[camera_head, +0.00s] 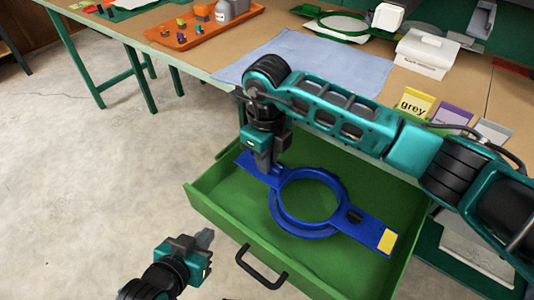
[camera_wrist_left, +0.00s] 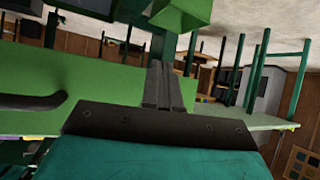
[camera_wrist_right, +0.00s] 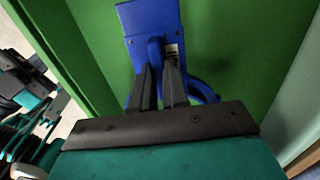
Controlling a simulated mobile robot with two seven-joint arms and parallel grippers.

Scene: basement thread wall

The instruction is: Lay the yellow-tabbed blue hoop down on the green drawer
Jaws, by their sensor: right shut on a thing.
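The blue hoop (camera_head: 273,205) has a flat arm on each side, with a yellow tab (camera_head: 388,240) at its lower right end. My right gripper (camera_head: 264,170) is shut on the arm at the hoop's left end; the right wrist view also shows this blue end (camera_wrist_right: 152,18) between the fingers. The hoop is over the open green drawer (camera_head: 225,221), roughly flat. I cannot tell whether it touches the drawer floor. My left gripper (camera_head: 205,238) is shut and empty, outside the drawer at its front left. It also shows in the left wrist view (camera_wrist_left: 163,68).
The drawer's black handle (camera_head: 261,268) faces the floor. The table above holds a blue cloth (camera_head: 300,62), an orange tray (camera_head: 190,40), a white box (camera_head: 423,54) and label cards (camera_head: 415,103). My right arm crosses above the drawer. The floor at left is clear.

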